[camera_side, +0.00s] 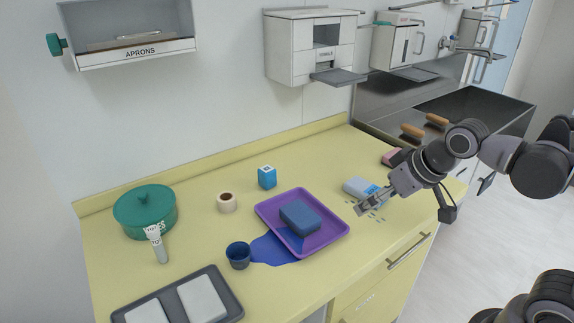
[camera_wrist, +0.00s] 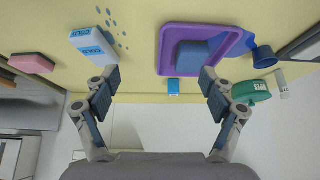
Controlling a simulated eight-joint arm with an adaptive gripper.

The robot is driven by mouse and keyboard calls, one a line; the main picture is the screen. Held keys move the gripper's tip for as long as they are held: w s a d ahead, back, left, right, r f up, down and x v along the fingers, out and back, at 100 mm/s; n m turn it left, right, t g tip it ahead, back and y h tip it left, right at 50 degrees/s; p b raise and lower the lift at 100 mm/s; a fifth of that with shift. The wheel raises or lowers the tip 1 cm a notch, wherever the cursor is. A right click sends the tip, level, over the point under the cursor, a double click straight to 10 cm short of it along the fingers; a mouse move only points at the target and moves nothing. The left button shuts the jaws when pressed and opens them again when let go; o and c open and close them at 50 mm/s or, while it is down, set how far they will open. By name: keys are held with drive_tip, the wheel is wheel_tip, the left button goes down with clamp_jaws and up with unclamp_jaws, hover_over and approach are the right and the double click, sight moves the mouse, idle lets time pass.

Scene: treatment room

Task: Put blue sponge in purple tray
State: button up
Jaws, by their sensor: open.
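The blue sponge (camera_side: 300,217) is a dark blue block lying inside the purple tray (camera_side: 329,234) on the yellow counter. In the wrist view the sponge (camera_wrist: 193,55) also lies within the rim of the tray (camera_wrist: 176,33). My gripper (camera_side: 366,205) is to the right of the tray, apart from the sponge. In the wrist view my gripper (camera_wrist: 160,82) has its fingers spread wide with nothing between them.
A white and blue cold pack (camera_side: 359,187) lies near my gripper beside some drops. A blue cup (camera_side: 238,255) stands left of the tray by a blue spill (camera_side: 268,250). A blue box (camera_side: 267,177), tape roll (camera_side: 227,202) and green pot (camera_side: 146,212) stand further back and left.

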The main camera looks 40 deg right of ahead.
drive_tip(key=shift+s+d+f+t, duration=0.1)
drive_tip(key=shift+s+d+f, duration=0.15)
drive_tip(key=shift+s, duration=0.25)
drive_tip(key=shift+s+d+f+t, duration=0.1)
drive_tip(key=shift+s+d+f, duration=0.1)
drive_tip(key=shift+s+f, duration=0.2)
drive_tip(key=shift+s+d+f+t, duration=0.1)
drive_tip(key=shift+s+d+f, duration=0.15)
drive_tip(key=shift+s, duration=0.3)
